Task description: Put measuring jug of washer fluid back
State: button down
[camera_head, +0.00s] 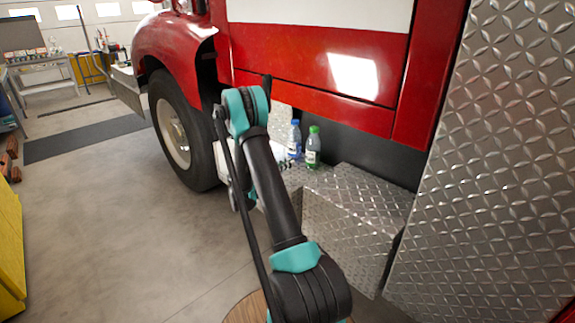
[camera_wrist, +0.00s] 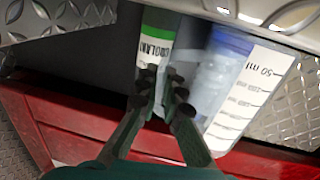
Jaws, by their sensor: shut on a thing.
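In the wrist view, the measuring jug (camera_wrist: 245,95) is a clear vessel with a white scale reading 50 ml and blue at one end. It lies just right of my gripper (camera_wrist: 160,78). A green and white bottle lettered COOLANT (camera_wrist: 156,45) shows behind the fingertips. In the head view my arm hides most of my gripper, and I cannot make out the jug clearly there.
A blue-capped bottle (camera_head: 294,140) and a green-capped bottle (camera_head: 312,148) stand on the diamond-plate step (camera_head: 365,195) below the red truck (camera_head: 320,70). A tall diamond-plate panel (camera_head: 490,170) bounds the right.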

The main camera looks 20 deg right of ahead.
jog(key=shift+f, duration=0.1)
jog(key=c, duration=1.7)
grip_release()
